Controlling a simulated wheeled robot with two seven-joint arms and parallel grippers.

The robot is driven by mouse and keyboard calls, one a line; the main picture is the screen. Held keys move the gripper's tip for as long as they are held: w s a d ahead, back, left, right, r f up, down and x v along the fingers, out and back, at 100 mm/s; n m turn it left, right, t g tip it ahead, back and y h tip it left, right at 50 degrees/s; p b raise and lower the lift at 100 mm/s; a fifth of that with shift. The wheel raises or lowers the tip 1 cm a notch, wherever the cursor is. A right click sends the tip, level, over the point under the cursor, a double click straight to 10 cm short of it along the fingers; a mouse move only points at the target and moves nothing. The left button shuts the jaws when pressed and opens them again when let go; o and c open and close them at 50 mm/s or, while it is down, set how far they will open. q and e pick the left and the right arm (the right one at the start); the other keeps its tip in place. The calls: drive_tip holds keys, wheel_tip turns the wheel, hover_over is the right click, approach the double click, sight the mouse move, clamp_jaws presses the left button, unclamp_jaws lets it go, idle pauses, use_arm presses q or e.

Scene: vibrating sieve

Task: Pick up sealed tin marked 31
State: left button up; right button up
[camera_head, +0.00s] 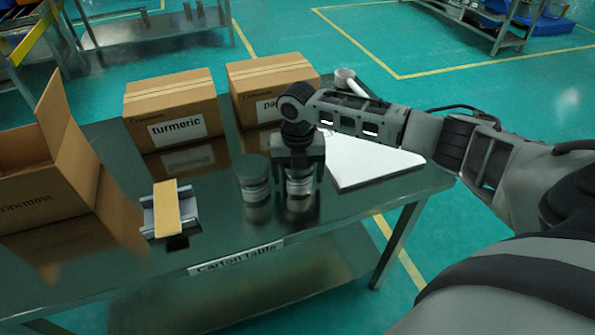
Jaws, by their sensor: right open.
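Two small tins stand side by side on the dark, shiny carton table (215,240). One tin (254,182) has a dark lid and a pale label band and stands free on the left. The other tin (299,186) is on the right, directly below my right gripper (298,172), which partly covers its top. My right gripper points down and is open, its fingers around or just above this right tin. I cannot tell whether they touch it. The numbers on both tins are too small to read. My left gripper is not in view.
Closed cartons marked turmeric (175,110) and another (268,90) stand behind the tins. An open carton (50,165) is at the far left. A tan-topped block on a grey holder (167,209) lies left of the tins. A white sheet (370,160) lies right.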

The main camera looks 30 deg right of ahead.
drive_tip(key=shift+c, duration=0.3)
drive_tip(key=c, duration=0.8)
drive_tip(key=shift+r, duration=0.2)
